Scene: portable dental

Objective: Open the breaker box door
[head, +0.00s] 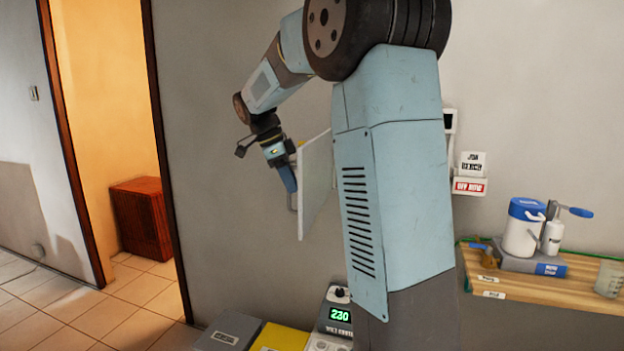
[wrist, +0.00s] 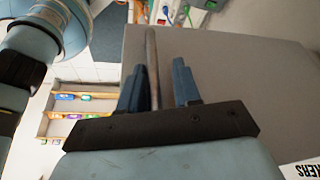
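The breaker box door (head: 314,182) is a pale flat panel. In the head view it stands out from the wall at an angle, swung open. In the wrist view its grey face (wrist: 240,85) fills the right side. A thin bar handle (wrist: 152,50) runs along the door near its edge. My gripper (head: 290,185) is at the door's left side by the handle. In the wrist view my gripper's two blue fingers (wrist: 160,68) are apart, with the bar between them, nearer the left finger. The box interior is hidden behind my arm and the door.
A wooden counter (head: 540,290) with a blue-lidded container (head: 523,228) stands at the right. A device reading 230 (head: 338,318) and a yellow box (head: 280,338) are low in front. A doorway with a red-brown crate (head: 143,220) is at left. The wrist view shows a shelf (wrist: 65,80) with small items.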

